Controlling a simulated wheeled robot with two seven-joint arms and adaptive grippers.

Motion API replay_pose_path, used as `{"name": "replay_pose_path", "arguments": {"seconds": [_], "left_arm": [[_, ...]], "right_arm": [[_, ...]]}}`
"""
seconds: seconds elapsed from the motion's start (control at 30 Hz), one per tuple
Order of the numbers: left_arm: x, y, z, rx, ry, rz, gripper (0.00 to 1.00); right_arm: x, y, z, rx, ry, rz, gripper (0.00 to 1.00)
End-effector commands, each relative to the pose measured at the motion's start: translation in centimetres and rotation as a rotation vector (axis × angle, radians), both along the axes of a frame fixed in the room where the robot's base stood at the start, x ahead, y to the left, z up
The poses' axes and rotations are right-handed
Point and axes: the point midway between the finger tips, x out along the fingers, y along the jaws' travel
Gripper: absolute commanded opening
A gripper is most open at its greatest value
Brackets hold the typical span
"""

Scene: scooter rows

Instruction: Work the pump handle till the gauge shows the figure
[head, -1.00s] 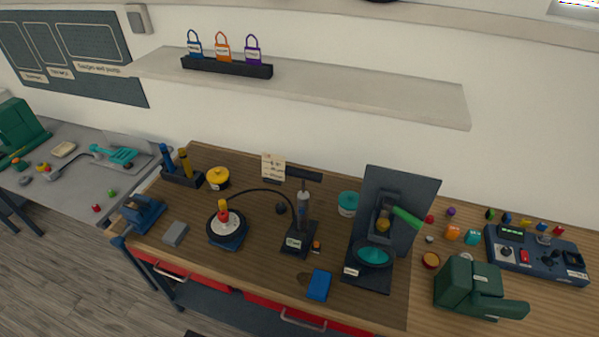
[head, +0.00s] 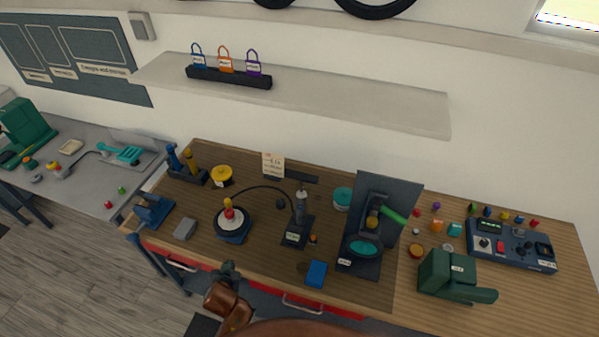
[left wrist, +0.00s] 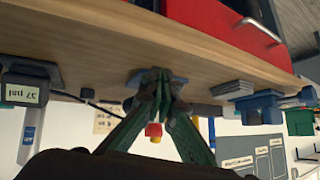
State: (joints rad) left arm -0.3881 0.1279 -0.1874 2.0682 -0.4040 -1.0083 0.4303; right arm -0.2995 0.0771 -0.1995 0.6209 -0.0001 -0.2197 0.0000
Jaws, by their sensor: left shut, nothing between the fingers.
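The pump (head: 300,213) stands on the wooden bench with its black T-handle (head: 302,177) at the top. Its gauge (head: 292,237) is at the base, too small to read in the head view; in the left wrist view the gauge (left wrist: 22,92) seems to show 27 psi. A black hose runs from the pump to a small wheel (head: 233,224) on a blue stand. A cream card (head: 273,164) stands behind, its writing unreadable. My left gripper (head: 229,268) is shut and empty at the bench's front edge, below the wheel and apart from the pump; its fingers (left wrist: 158,82) meet in the left wrist view.
A teal-and-black machine with an upright panel (head: 386,205) stands right of the pump. A shelf (head: 350,108) overhangs the back.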

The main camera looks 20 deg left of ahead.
Motion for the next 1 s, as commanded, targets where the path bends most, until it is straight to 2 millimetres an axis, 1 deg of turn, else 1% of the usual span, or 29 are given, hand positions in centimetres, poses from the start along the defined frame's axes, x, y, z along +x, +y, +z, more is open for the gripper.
{"name": "replay_pose_path", "arguments": {"seconds": [0.03, 0.07, 0.1, 0.17, 0.2, 0.27, 0.3, 0.37, 0.4, 0.43, 0.5, 0.53, 0.6, 0.63, 0.73, 1.0], "left_arm": [[2.0, -0.1, 3.1, 0.015, -0.083, 0.013, 0.00], [3.2, -0.2, 4.8, 0.021, -0.140, 0.022, 0.00], [5.0, -0.5, 7.3, 0.031, -0.220, 0.027, 0.00], [7.7, -1.5, 11.0, 0.039, -0.352, 0.022, 0.00], [9.5, -2.6, 13.4, 0.041, -0.439, 0.006, 0.00], [11.9, -4.8, 17.0, 0.036, -0.567, -0.034, 0.00], [13.3, -6.5, 19.3, 0.030, -0.646, -0.072, 0.00], [15.1, -9.4, 22.3, 0.013, -0.748, -0.138, 0.00], [15.9, -11.4, 23.9, 0.000, -0.802, -0.184, 0.00], [16.4, -12.7, 24.9, -0.008, -0.836, -0.218, 0.00], [17.2, -15.4, 26.5, -0.029, -0.890, -0.285, 0.00], [17.4, -16.4, 27.0, -0.035, -0.905, -0.308, 0.00], [17.7, -17.9, 27.7, -0.049, -0.929, -0.346, 0.00], [17.7, -18.3, 27.9, -0.051, -0.934, -0.358, 0.00], [17.8, -18.8, 28.1, -0.057, -0.941, -0.371, 0.00], [17.8, -18.8, 28.1, -0.058, -0.940, -0.370, 0.00]], "right_arm": [[-0.1, 0.0, 0.5, 0.001, 0.001, -0.001, 0.00], [-0.1, 0.0, 0.6, 0.001, 0.001, -0.001, 0.00], [-0.1, 0.0, 0.8, 0.001, 0.001, -0.001, 0.00], [-0.1, 0.0, 1.0, 0.000, 0.001, -0.001, 0.00], [-0.1, 0.0, 1.1, 0.000, 0.001, -0.001, 0.00], [-0.1, 0.0, 1.2, 0.000, 0.002, 0.000, 0.00], [-0.1, 0.0, 1.3, 0.000, 0.002, -0.001, 0.00], [-0.1, 0.0, 1.4, 0.000, 0.002, 0.000, 0.00], [-0.1, 0.0, 1.5, 0.000, 0.002, 0.000, 0.00], [-0.1, 0.0, 1.6, 0.000, 0.002, 0.000, 0.00], [-0.1, 0.0, 1.7, 0.000, 0.002, 0.000, 0.00], [-0.1, 0.0, 1.7, 0.000, 0.002, 0.000, 0.00], [-0.1, -0.1, 1.7, -0.001, 0.002, 0.000, 0.00], [-0.1, -0.2, 1.7, -0.001, 0.002, 0.001, 0.00], [-0.1, -0.3, 1.7, -0.003, 0.003, 0.001, 0.00], [-0.2, -0.4, 1.8, -0.005, 0.002, 0.001, 0.00]]}}
